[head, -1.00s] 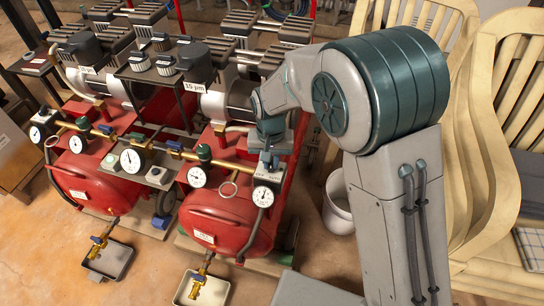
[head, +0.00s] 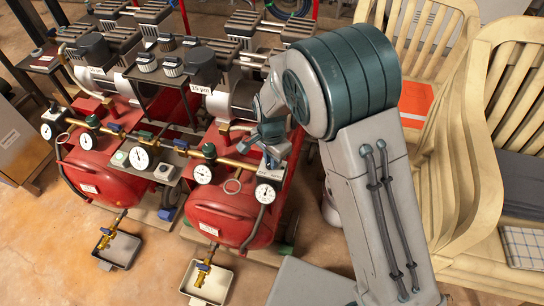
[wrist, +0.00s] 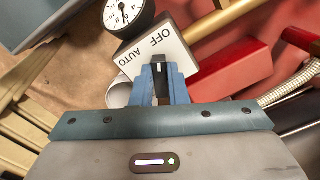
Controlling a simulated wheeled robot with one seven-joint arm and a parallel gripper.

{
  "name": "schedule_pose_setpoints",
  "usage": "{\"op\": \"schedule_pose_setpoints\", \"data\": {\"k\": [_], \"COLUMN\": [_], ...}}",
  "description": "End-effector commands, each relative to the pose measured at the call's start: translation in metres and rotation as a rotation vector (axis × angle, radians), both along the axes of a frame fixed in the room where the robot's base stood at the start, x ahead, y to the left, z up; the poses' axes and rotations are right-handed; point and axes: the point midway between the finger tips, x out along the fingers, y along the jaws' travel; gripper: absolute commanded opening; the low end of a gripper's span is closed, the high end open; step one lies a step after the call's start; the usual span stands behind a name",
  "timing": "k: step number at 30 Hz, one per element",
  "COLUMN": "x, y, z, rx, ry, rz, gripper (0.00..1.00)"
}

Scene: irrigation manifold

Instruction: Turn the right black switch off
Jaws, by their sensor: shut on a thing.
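The right black switch (wrist: 158,68) sits on a white plate (wrist: 149,45) marked OFF and AUTO in the wrist view. Its pale pointer mark faces up in that view, near the OFF word; its exact setting is hard to tell. My gripper (wrist: 162,72) has its blue fingers closed around the switch, one on each side. In the head view my gripper (head: 271,152) is over the right end of the brass pipe, above a gauge (head: 265,193), and hides the switch. Another switch (head: 164,170) is on a grey box between the two red tanks.
Red tanks (head: 232,215) with brass pipes and several gauges stand close around my gripper. A braided hose (wrist: 290,82) and a red part (wrist: 230,72) are near it in the wrist view. Pale chairs (head: 470,150) stand at the right. Trays (head: 190,288) lie on the floor in front.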

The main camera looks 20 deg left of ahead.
Motion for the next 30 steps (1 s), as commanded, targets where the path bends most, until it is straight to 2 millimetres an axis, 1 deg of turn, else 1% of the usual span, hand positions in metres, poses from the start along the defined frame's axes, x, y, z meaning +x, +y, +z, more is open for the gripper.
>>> {"op": "schedule_pose_setpoints", "data": {"k": [6,17,18,20,21,30], "x": [0.0014,0.0015,0.0015,0.0015,0.0014,0.0006], "y": [0.0005,0.0006,0.0006,0.0006,0.0005,0.0007], "z": [0.0010,0.0008,0.0008,0.0008,0.0007,0.0030], "rx": [0.002,0.003,0.003,0.002,0.002,0.001], "ry": [-0.003,-0.003,-0.003,-0.003,-0.003,-0.002], "rz": [-0.034,-0.039,-0.039,-0.039,-0.039,-0.037], "gripper": [0.00,0.00,0.16,0.33,0.35,0.35]}}
